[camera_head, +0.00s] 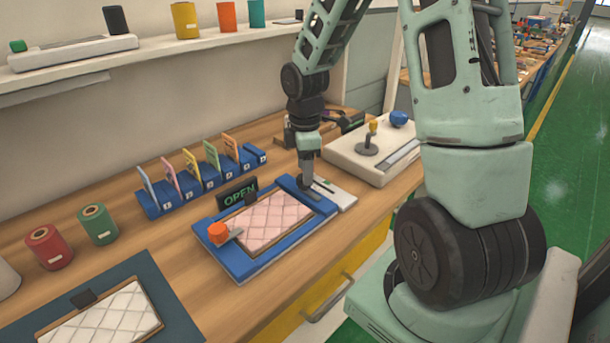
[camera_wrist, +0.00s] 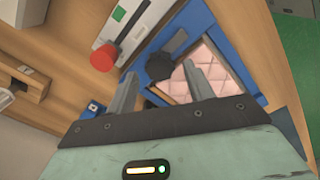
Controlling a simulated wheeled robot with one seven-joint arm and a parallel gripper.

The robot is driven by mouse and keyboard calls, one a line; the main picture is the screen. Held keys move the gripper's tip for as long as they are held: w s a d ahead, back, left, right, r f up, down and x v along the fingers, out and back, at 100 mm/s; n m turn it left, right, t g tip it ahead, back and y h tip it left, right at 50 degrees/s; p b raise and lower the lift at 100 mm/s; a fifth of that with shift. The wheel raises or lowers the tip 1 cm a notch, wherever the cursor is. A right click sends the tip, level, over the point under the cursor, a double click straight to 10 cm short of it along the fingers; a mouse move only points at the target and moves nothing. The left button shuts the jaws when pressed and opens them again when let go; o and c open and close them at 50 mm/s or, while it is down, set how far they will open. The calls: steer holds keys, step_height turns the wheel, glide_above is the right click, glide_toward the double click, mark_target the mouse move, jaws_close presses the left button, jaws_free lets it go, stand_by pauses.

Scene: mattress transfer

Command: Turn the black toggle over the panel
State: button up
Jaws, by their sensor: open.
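A pink quilted panel (camera_head: 268,220) lies in a blue frame (camera_head: 238,262) on the wooden bench; the panel also shows in the wrist view (camera_wrist: 205,70). My gripper (camera_head: 309,188) points down over the frame's right end. In the wrist view its fingers (camera_wrist: 160,69) are apart, with the toggle and mount seen between and beyond their tips. I cannot tell whether they touch it.
A black OPEN sign (camera_head: 238,193) stands behind the frame. An orange knob (camera_head: 217,233) is at the frame's left. A white device (camera_wrist: 122,30) with a red knob (camera_wrist: 103,56) lies beside the frame. A joystick box (camera_head: 375,150) stands to the right, a card rack (camera_head: 200,178) behind.

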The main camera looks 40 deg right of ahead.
steer(key=shift+f, duration=1.25)
steer(key=c, duration=1)
